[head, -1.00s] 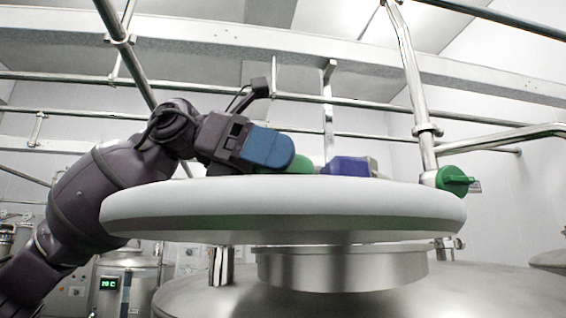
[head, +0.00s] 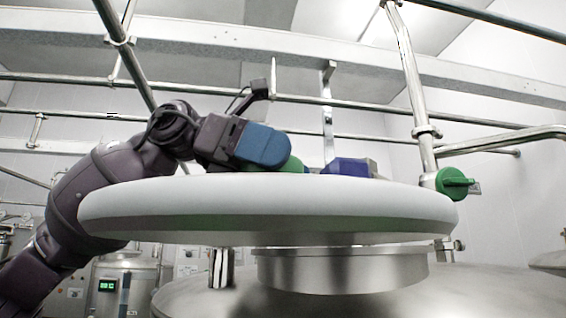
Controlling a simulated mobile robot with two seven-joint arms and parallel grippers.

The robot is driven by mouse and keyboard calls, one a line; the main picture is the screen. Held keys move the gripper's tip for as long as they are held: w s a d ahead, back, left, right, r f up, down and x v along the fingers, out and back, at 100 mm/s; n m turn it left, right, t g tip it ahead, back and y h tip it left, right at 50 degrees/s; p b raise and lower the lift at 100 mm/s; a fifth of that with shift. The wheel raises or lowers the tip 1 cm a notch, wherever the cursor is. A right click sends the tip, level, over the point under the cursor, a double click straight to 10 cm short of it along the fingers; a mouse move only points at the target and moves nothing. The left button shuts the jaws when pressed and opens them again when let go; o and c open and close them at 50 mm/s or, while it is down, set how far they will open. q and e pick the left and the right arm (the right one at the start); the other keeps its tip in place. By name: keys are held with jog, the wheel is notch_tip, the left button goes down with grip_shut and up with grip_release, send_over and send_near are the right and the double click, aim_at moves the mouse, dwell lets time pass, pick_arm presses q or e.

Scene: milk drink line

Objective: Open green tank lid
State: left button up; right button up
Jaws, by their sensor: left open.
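The tank lid (head: 270,210) is a wide, pale grey disc, raised above the round steel neck (head: 340,272) of the tank, with a gap below it on the left. A small part of a green piece (head: 292,165) shows above the lid's top edge; the rim hides the rest. My left gripper (head: 274,156), with a blue end part, is at the lid's top, beside the green piece. It is open; its fingertips are largely hidden, and I cannot tell whether it touches the lid. My right gripper is not in view.
A dark blue block (head: 347,167) shows above the lid's far edge. A green valve handle (head: 455,184) on a steel pipe (head: 408,75) stands close to the lid's right edge. Rails cross overhead. A smaller tank (head: 125,285) with a display stands at lower left.

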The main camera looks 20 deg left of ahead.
pick_arm(q)
jog(key=v, duration=1)
jog(key=shift+a+r, duration=0.1)
jog(key=shift+a, duration=0.3)
